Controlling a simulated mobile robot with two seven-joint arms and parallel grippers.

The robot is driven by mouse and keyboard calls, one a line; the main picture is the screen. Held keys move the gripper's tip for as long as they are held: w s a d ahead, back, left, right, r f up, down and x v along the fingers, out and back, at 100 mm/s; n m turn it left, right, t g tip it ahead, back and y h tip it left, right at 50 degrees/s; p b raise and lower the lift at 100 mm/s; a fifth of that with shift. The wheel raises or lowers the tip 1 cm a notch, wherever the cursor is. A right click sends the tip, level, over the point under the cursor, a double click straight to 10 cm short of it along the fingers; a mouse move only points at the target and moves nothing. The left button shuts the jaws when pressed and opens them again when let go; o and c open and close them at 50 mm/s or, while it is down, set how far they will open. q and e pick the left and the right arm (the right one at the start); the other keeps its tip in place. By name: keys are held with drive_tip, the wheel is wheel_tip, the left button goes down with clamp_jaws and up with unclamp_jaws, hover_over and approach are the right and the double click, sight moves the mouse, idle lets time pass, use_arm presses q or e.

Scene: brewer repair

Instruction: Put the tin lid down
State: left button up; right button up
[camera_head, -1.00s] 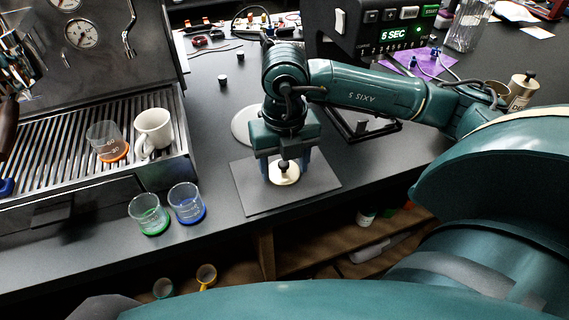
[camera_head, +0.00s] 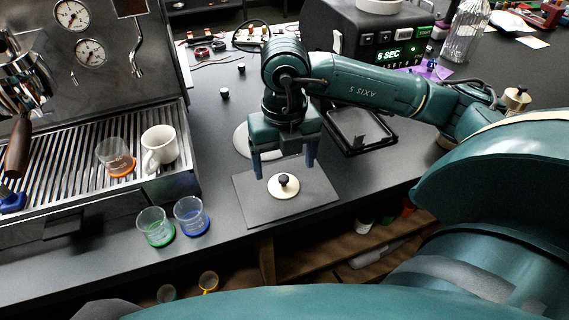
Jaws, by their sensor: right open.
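The tin lid (camera_head: 284,189), a cream disc with a black knob, lies flat on a dark grey mat (camera_head: 300,209) near the counter's front edge. My right gripper (camera_head: 286,171) is open and empty just above and behind the lid, pointing down. Its two blue-grey fingers are spread to either side of the knob and do not touch it. The tin (camera_head: 515,99) shows at the far right, mostly hidden behind my right arm. My left gripper is not in view.
Green-based (camera_head: 155,227) and blue-based (camera_head: 190,216) beakers stand left of the mat. An orange-based beaker (camera_head: 116,158) and a white mug (camera_head: 160,148) stand on the espresso machine's grate (camera_head: 70,170). A black framed tray (camera_head: 362,128) lies behind my right arm.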

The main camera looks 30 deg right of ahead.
sight(285, 180)
use_arm(q)
drive_tip(key=p, duration=0.1)
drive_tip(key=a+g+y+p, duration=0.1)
drive_tip(key=p, duration=0.1)
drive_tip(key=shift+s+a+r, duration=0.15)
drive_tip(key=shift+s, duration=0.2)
use_arm(e)
wheel_tip(285, 180, up, 7)
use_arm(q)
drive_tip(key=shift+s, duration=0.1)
